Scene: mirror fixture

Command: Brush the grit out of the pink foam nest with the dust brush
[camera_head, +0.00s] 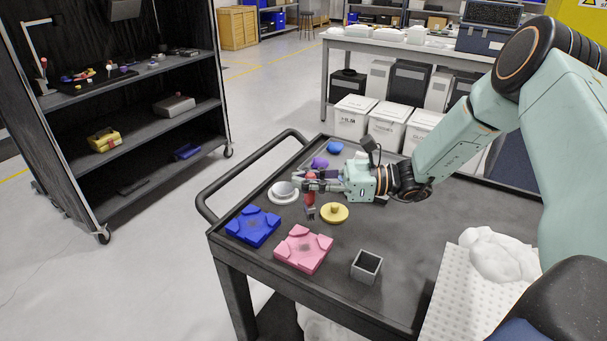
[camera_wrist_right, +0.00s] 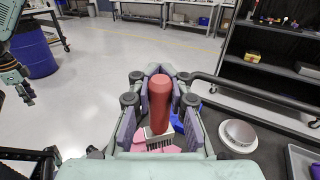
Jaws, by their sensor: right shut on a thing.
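My right gripper (camera_head: 312,186) is shut on the dust brush (camera_head: 310,201), just behind the nest in the head view. The brush is roughly upright, red handle up and bristles down. In the right wrist view its red handle (camera_wrist_right: 160,102) stands between the fingers, with pink foam (camera_wrist_right: 150,149) partly hidden below. Whether the bristles touch anything is unclear. My left gripper (camera_wrist_right: 25,92) shows small at the left edge of the wrist view; its jaws are unclear.
A blue foam nest (camera_head: 252,226) lies left of the pink one. A white round dish (camera_head: 283,193), a yellow disc (camera_head: 334,213) and an open grey box (camera_head: 366,266) stand nearby. Purple and blue pieces lie behind the gripper. The cart's right middle is clear.

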